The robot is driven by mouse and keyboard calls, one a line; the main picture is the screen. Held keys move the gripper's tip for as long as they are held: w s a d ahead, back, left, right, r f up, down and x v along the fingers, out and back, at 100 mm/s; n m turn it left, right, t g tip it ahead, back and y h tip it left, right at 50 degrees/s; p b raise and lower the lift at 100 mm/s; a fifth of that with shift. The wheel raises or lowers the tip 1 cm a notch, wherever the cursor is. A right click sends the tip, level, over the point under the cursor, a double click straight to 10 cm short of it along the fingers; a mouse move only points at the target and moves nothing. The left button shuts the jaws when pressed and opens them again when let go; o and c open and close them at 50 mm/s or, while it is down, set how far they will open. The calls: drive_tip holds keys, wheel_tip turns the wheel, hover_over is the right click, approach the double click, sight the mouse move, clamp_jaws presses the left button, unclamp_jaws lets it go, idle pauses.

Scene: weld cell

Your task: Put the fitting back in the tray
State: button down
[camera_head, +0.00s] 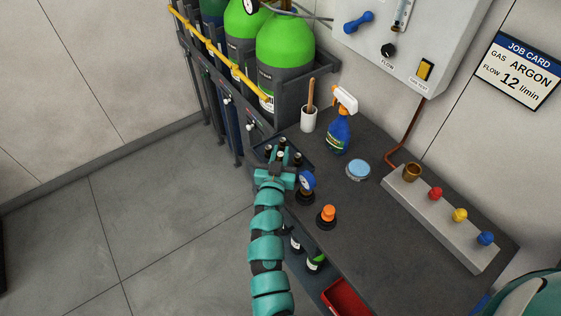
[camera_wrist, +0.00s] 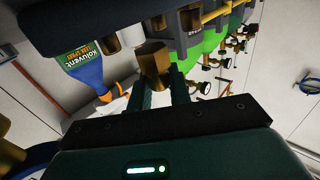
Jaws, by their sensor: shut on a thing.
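My gripper (camera_head: 280,168) is at the left end of the dark bench, over or right beside a small dark tray (camera_head: 307,164) with several small fittings in it. In the wrist view my gripper (camera_wrist: 155,85) is shut on a brass hexagonal fitting (camera_wrist: 153,58), which sticks out past the fingertips. Other brass fittings (camera_wrist: 108,42) show beyond it, near a dark edge. My gripper hides part of the tray in the head view. I cannot tell whether the held fitting touches the tray.
A blue spray bottle (camera_head: 338,131), a white cup (camera_head: 309,119) and a blue-lidded tin (camera_head: 358,170) stand farther back. Green cylinders (camera_head: 285,50) stand behind the bench.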

drive_tip(key=shift+f+b, duration=0.3)
drive_tip(key=shift+f, duration=1.45)
drive_tip(key=shift+f, duration=0.15)
drive_tip(key=c, duration=1.3)
unclamp_jaws()
drive_tip(key=shift+r, duration=0.2)
drive_tip(key=shift+s+a+f, duration=0.1)
drive_tip(key=shift+s, duration=0.3)
drive_tip(key=s+a+b, duration=0.1)
drive_tip(key=s+b, duration=0.1)
drive_tip(key=s, duration=0.9)
drive_tip(key=shift+a, duration=0.35)
